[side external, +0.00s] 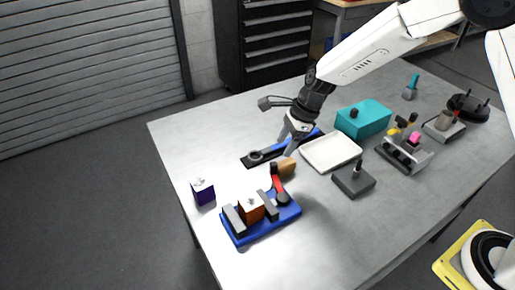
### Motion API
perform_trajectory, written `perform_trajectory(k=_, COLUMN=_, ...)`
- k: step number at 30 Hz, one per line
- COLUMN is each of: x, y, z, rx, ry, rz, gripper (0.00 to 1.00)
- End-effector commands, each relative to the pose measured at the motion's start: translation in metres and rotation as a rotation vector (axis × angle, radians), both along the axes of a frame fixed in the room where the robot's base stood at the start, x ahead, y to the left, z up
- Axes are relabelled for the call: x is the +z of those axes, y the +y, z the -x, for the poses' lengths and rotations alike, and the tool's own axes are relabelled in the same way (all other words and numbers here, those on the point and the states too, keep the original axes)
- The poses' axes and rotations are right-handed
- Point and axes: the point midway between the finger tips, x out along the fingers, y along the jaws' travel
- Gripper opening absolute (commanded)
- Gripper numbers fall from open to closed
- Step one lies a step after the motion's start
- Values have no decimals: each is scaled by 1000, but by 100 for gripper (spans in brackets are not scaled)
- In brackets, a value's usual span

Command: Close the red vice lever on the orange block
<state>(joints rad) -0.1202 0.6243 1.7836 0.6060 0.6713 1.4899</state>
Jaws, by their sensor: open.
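A vice with a blue base (240,236) stands at the front left of the table. Its dark grey jaws (234,219) stand on both sides of an orange block (251,209). I cannot tell whether they touch it. The red lever (278,184) sits at the vice's right end, rising from a dark round pivot (283,199) to a dark knob. My gripper (287,145) points down behind the lever, above and apart from it. It is open, with nothing seen between its fingers.
A tan piece (287,167) lies just behind the lever. A purple cube (203,191) is left of the vice. A white tray (331,153), a teal box (363,119) and a dark grey block (353,181) stand to the right. The table front is clear.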

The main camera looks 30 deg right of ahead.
Motion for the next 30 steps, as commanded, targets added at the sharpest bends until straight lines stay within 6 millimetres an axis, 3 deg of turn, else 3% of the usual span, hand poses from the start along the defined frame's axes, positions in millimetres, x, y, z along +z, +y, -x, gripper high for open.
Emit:
perform_trajectory(k=1, x=0, y=0, z=0, rx=2, ry=0, rz=1, gripper=39)
perform_trajectory(k=5, x=-1, y=5, z=1, rx=36, ry=2, rz=12, gripper=0)
perform_trajectory(k=11, x=-5, y=26, z=6, rx=216, ry=15, rz=77, gripper=0)
perform_trajectory(k=17, x=-11, y=57, z=13, rx=529, ry=35, rz=219, gripper=0)
perform_trajectory(k=30, x=-4, y=116, z=12, rx=1178, ry=59, rz=699, gripper=0)
